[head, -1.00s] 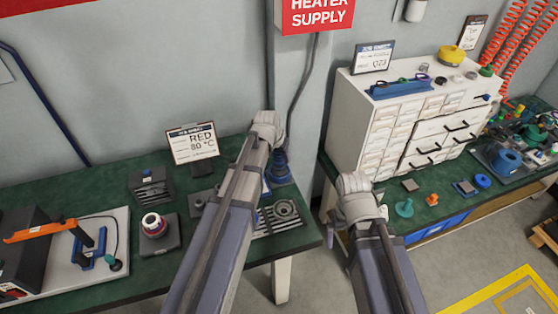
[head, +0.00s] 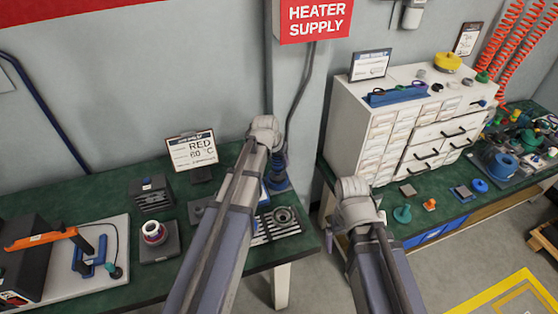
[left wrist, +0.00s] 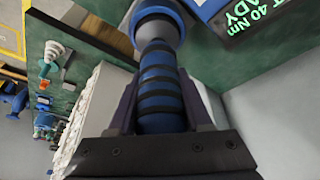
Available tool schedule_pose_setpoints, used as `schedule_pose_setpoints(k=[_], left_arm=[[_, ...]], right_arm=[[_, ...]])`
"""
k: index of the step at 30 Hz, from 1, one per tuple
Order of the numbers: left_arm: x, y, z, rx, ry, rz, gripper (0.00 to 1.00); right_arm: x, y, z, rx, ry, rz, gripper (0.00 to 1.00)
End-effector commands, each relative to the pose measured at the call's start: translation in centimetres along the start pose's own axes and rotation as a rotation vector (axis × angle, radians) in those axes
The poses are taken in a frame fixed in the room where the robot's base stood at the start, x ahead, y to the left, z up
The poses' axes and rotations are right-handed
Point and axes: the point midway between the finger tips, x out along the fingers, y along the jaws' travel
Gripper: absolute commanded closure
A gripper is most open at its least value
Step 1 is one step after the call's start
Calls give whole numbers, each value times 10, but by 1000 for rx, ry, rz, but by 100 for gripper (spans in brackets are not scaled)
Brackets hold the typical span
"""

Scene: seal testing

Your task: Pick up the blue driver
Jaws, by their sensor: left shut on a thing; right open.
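The blue driver (left wrist: 160,80) has a blue handle with black bands and a grey part beyond it. It fills the middle of the left wrist view, between the two fingers of my left gripper (left wrist: 160,115), which is shut on it. In the head view the driver (head: 279,178) shows partly, just right of my left forearm at the table's back right corner; my left fingers are hidden there. I cannot tell whether the driver touches the table. My right gripper (head: 330,240) is mostly hidden behind its wrist, open, off the table's right end.
A display with green text (left wrist: 255,20) is close beside the driver. A white drawer cabinet (head: 350,130) stands on the right bench.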

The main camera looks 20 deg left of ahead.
Motion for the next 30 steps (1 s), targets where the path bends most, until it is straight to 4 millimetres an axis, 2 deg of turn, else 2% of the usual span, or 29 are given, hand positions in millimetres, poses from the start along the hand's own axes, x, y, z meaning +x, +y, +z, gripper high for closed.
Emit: schedule_pose_setpoints(k=[1, 15, 20, 28, 30], left_arm=[[-11, 0, -6, 0, 4, -1, 100], [-73, 0, -31, 0, 3, -1, 100], [-80, 0, -34, 0, 3, -1, 100], [-80, 0, -34, 0, 3, -1, 100], [-80, 0, -34, 0, 3, -1, 100]], right_arm=[[-12, 1, 1, 0, 0, 0, 8], [-78, 8, 5, 0, 0, 0, 8], [-86, 8, 5, -1, 0, 0, 8], [-86, 8, 5, -1, 0, 0, 8], [-86, 8, 5, -1, 0, 0, 14]])
